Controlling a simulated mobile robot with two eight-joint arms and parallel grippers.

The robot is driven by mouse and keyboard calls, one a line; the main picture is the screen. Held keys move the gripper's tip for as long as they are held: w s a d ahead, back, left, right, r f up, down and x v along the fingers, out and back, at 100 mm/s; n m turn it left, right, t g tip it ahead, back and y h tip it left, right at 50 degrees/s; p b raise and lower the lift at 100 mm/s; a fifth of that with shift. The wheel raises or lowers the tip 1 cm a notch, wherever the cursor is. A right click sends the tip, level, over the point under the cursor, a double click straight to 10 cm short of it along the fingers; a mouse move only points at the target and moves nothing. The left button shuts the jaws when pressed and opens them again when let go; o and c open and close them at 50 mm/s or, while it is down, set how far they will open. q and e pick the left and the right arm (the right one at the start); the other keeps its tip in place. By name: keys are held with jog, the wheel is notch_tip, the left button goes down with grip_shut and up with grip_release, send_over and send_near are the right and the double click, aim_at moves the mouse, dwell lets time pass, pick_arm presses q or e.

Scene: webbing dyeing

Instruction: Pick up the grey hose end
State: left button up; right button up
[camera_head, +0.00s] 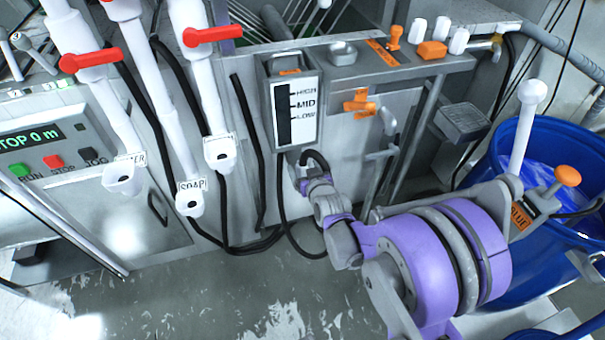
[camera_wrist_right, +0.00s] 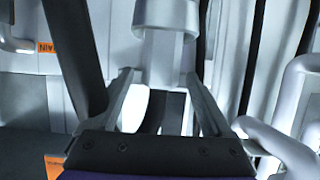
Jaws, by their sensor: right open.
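My right gripper (camera_head: 303,172) reaches in low in front of the machine, below the level gauge, at the end of my purple-and-grey arm. In the right wrist view its two fingers (camera_wrist_right: 160,82) are spread apart. A pale grey cylindrical piece with a wider collar (camera_wrist_right: 165,18) shows between and beyond the fingertips; it looks like the grey hose end. I cannot tell whether the fingers touch it. In the head view the gripper and wrist hide most of that spot; a dark hose (camera_head: 316,158) loops beside it. My left gripper is not in view.
A level gauge (camera_head: 293,112) marked HIGH, MID and LOW is above the gripper. White pipes with red levers (camera_head: 212,35) stand at the left, one labelled SOAP. A blue barrel (camera_head: 500,150) stands at the right. Black hoses (camera_head: 235,245) lie on the wet floor.

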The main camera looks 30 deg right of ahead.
jog(key=shift+x, duration=0.85)
grip_shut()
